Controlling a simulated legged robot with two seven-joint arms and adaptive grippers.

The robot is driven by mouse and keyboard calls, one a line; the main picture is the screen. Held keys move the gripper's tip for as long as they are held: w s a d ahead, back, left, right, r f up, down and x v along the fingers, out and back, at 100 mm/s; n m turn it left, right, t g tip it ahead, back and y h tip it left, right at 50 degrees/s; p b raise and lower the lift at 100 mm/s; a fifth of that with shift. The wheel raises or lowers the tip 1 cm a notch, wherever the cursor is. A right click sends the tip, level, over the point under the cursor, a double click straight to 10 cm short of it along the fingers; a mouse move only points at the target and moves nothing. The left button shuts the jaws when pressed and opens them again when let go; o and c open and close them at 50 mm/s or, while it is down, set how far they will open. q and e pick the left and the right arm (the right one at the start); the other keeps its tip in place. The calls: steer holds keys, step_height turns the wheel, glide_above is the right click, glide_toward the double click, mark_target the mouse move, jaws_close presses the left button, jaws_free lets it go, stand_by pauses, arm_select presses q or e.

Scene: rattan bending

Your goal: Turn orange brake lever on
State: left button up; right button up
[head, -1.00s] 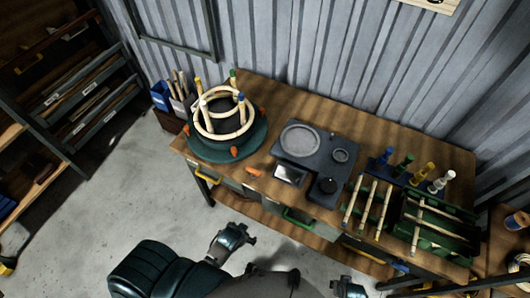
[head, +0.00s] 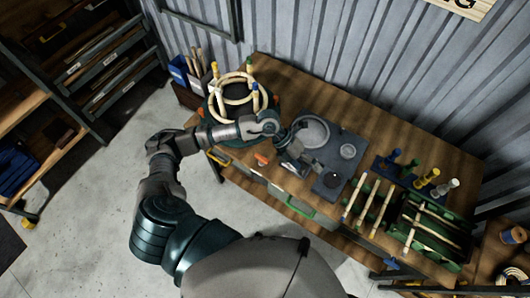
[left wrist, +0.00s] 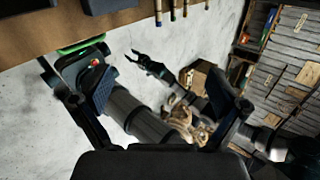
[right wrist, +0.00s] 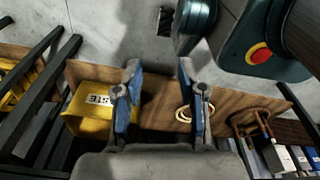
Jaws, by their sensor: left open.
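The orange lever (head: 262,159) lies by the front edge of the workbench, just in front of the dark green round bending stand (head: 214,112). My left arm crosses over the stand's front and hides part of it. My left gripper (head: 301,146) is above the bench, right of the orange lever and over the grey block's left side, apart from the lever. In the left wrist view its fingers (left wrist: 148,92) are spread and empty. My right gripper is out of the head view; the right wrist view shows its blue-padded fingers (right wrist: 158,72) apart with nothing between them.
Pale rattan rings (head: 235,88) stand around pegs on the stand. The grey block (head: 345,138) with round plates is beside my left gripper. Rattan sticks (head: 372,205) and coloured pegs (head: 428,177) fill the bench's right. A yellow bin (right wrist: 92,110) shows in the right wrist view.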

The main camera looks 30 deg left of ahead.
arm_select(q)
steer(key=w+a+f+y, duration=0.15)
steer(key=a+y, duration=0.25)
steer(key=a, duration=0.4)
steer(key=y+p, duration=0.2)
steer(key=y, duration=0.4)
glide_above(262, 158)
steer(key=shift+n, duration=0.4)
step_height(262, 158, down, 8)
steer(key=shift+d+r, duration=0.1)
steer(key=shift+t+h, duration=0.3)
steer(key=f, duration=0.5)
steer(key=f+p, duration=0.1)
steer(key=f, duration=0.1)
steer(key=shift+a+f, duration=0.3)
steer(key=shift+f, duration=0.1)
steer(key=shift+w+a+f, duration=0.1)
steer(key=shift+f, duration=0.3)
arm_select(e)
steer(key=s, duration=0.5)
steer(key=shift+s+d+r, duration=0.1)
steer(key=shift+d+r, duration=0.2)
steer(key=shift+r, duration=0.05)
arm_select(q)
steer(key=shift+d, duration=0.25)
steer(key=shift+c, duration=0.3)
steer(key=c, duration=1.1)
arm_select(e)
steer(key=shift+d, duration=0.25)
